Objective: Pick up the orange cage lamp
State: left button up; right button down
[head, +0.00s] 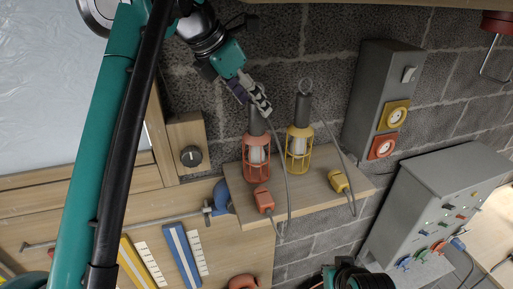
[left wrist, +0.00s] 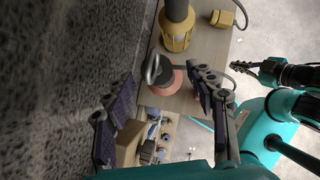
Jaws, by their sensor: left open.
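The orange cage lamp (head: 256,157) stands upright on a wooden wall shelf, its dark handle up and its cable hanging to an orange plug (head: 264,200). My left gripper (head: 254,98) is at the top of its handle in the head view. In the left wrist view the lamp (left wrist: 166,82) is seen from above, its hook and dark handle between the open fingers of my left gripper (left wrist: 150,95), nearer the right finger. The fingers are not closed on it. My right gripper (left wrist: 243,67) shows at the right of the left wrist view; its jaw state is unclear.
A yellow cage lamp (head: 299,145) stands close on the right, with a yellow plug (head: 340,182). The shelf (head: 312,207) is narrow, against a grey block wall (head: 295,60). A grey socket box (head: 372,90) is to the right; a wooden block with a knob (head: 188,150) is left.

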aim_at(263, 119)
pick_arm(q)
jog(key=x, duration=0.7)
jog(key=shift+w+f, duration=0.15)
jog(key=shift+f, duration=0.1)
grip_shut()
jog(key=shift+a, duration=0.1)
